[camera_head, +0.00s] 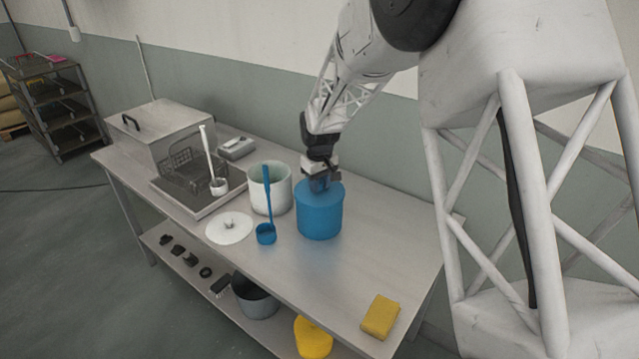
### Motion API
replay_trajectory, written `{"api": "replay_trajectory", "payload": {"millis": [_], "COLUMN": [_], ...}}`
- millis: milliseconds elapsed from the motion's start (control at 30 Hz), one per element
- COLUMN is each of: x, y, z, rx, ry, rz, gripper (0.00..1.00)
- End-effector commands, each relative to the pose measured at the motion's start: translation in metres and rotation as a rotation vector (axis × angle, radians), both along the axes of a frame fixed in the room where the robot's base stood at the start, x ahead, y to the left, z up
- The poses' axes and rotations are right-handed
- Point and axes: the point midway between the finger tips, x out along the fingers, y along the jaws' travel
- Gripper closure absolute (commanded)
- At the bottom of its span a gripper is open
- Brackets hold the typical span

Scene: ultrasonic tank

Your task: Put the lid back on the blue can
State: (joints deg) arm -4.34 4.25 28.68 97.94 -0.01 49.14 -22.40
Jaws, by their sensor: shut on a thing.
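The blue can (319,222) stands upright on the steel table, right of the middle. A blue lid (331,192) lies level at the can's top, covering its mouth. I cannot tell from this view whether it is fully seated or slightly above the rim. My gripper (320,185) points down over the lid, shut on its handle at the centre. The jaws largely hide the handle.
A white can (282,187) stands close left of the blue can, with a white lid (229,229) flat in front. A blue ladle (267,210) stands between them. A metal tank (165,135) is at the far left. A yellow sponge (380,317) lies front right.

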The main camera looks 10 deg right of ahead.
Motion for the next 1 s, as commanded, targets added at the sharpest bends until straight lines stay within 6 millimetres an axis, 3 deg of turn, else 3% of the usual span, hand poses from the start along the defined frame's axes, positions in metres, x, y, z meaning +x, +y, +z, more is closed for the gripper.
{"api": "replay_trajectory", "payload": {"millis": [300,333,500,700,867,1000], "x": [0.0,0.0,0.0,0.0,0.0,0.0], "y": [0.0,0.0,0.0,0.0,0.0,0.0], "z": [0.0001,0.0001,0.0001,0.0001,0.0,0.0], "rx": [0.0,0.0,0.0,0.0,0.0,0.0], "ry": [0.0,0.0,0.0,0.0,0.0,0.0], "rz": [0.0,0.0,0.0,0.0,0.0,0.0], "gripper": [0.94,0.68,0.42,0.4,0.17,0.14]}}
